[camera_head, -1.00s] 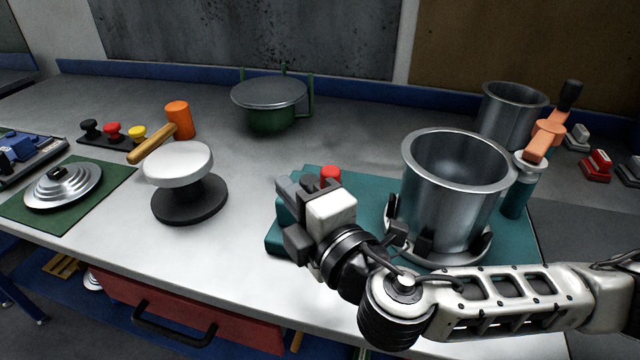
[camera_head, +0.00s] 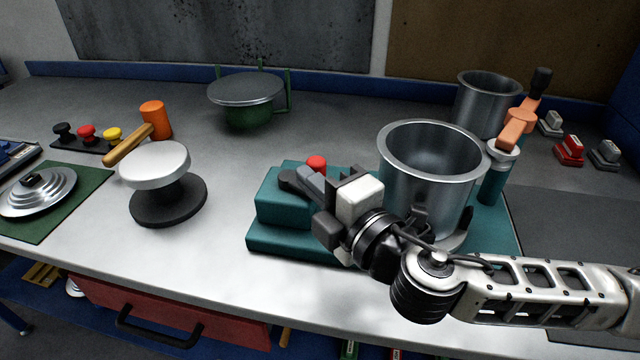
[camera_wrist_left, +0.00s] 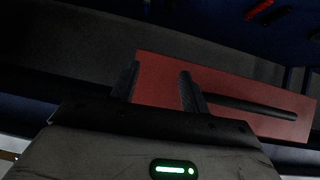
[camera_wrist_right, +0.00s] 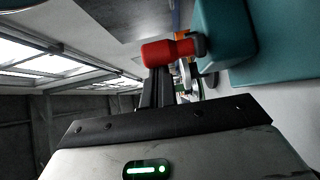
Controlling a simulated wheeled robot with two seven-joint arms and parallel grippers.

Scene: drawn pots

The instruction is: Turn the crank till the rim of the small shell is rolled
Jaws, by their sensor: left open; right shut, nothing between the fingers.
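The teal machine base (camera_head: 272,240) stands on the bench with an open metal shell (camera_head: 425,190) upright on it. At its right is the crank, an orange arm (camera_head: 516,130) with a black handle (camera_head: 541,82), above a silver roller on a teal post (camera_head: 495,182). A red knob (camera_head: 317,163) sits at the base's left block; it also shows in the right wrist view (camera_wrist_right: 170,53). My right gripper (camera_head: 308,182) is shut and empty beside the red knob; contact is unclear. My left gripper (camera_wrist_left: 160,72) is open and empty, seen only in its wrist view.
A second metal shell (camera_head: 487,100) stands behind the crank. A red drawer (camera_wrist_left: 225,100) is in front of my left gripper.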

